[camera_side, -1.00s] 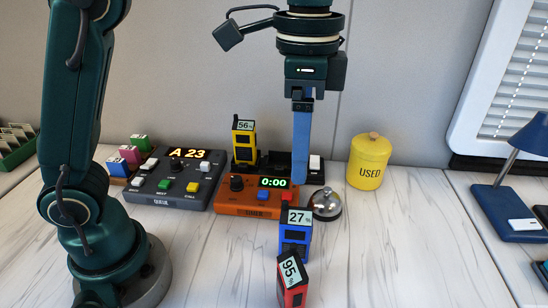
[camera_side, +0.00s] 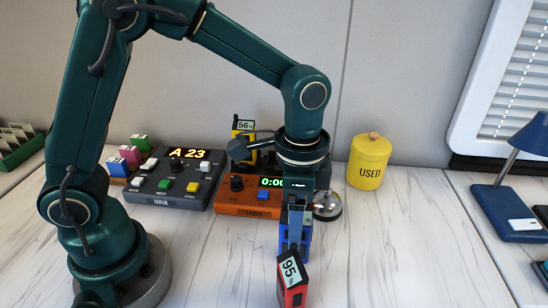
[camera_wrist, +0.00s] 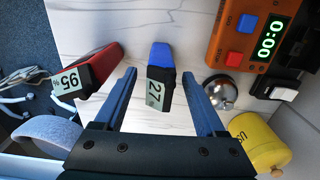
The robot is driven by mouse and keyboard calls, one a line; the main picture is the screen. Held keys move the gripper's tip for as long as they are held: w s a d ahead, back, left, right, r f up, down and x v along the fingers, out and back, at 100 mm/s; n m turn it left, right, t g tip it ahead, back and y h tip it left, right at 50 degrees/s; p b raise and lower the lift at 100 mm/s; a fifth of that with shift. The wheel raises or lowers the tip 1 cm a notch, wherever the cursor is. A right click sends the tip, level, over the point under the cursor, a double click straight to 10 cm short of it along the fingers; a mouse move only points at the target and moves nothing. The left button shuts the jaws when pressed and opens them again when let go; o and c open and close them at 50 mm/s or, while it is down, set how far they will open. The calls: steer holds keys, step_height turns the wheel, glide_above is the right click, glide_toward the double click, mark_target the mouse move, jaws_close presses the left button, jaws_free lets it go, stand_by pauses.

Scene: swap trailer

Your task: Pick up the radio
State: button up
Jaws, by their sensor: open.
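Three radios with percent labels show. The blue radio labelled 27 (camera_side: 288,240) stands on the counter in the side view, partly hidden behind my gripper (camera_side: 295,222). In the wrist view the blue radio (camera_wrist: 160,73) lies between the two open blue fingers of my gripper (camera_wrist: 163,92), apart from both. The red radio labelled 95 (camera_side: 292,279) stands nearer the side camera, and in the wrist view it is left of the fingers (camera_wrist: 92,70). The yellow radio labelled 56 (camera_side: 243,127) stands at the back, partly hidden by my arm.
An orange timer (camera_side: 243,205) and a silver bell (camera_side: 327,206) stand close behind the blue radio. A dark queue panel (camera_side: 165,184), a yellow jar marked USED (camera_side: 369,165) and a blue lamp (camera_side: 508,216) stand around.

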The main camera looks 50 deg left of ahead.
steer(key=shift+f, duration=2.15)
steer(key=shift+c, duration=0.3)
jaws_close()
